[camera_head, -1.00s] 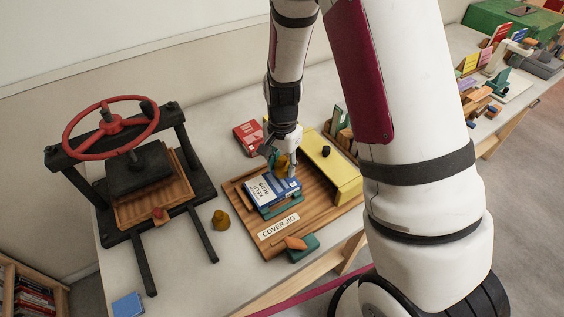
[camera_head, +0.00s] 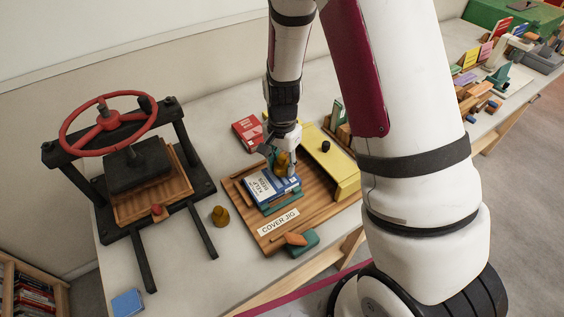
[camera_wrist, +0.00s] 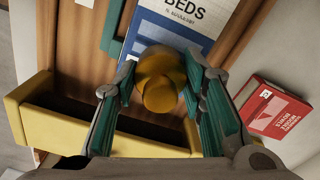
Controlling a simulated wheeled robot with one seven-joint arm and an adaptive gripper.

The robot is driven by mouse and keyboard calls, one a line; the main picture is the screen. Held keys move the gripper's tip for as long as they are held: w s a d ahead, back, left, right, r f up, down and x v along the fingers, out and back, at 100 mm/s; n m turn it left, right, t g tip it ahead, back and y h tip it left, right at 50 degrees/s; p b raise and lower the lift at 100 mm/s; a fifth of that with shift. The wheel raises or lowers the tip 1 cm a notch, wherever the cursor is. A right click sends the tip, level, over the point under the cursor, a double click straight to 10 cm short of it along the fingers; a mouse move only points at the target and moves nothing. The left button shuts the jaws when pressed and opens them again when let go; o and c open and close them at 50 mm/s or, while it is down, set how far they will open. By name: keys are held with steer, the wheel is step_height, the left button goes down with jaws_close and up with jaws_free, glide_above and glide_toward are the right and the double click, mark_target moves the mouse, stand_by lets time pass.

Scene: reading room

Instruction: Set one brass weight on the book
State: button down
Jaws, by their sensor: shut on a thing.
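A brass weight (camera_wrist: 158,82) is between the two teal fingers of my gripper (camera_wrist: 160,95), which is shut on it. In the wrist view the book (camera_wrist: 155,38) shows just beyond and under the weight. I cannot tell whether the weight touches the cover. A second brass weight (camera_head: 220,216) stands on the table left of the jig.
A red book (camera_head: 247,132) lies behind the jig. A book press (camera_head: 130,180) stands at left. A teal and orange tool (camera_head: 303,242) sits at the jig's front edge.

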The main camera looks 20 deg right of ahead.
steer(key=shift+f+b, duration=0.4)
steer(key=shift+f, duration=0.6)
stand_by(1.5)
steer(key=c, duration=0.9)
jaws_free()
steer(key=shift+c, duration=0.2)
steer(key=shift+r+p, duration=2.25)
steer(key=shift+r, duration=2.25)
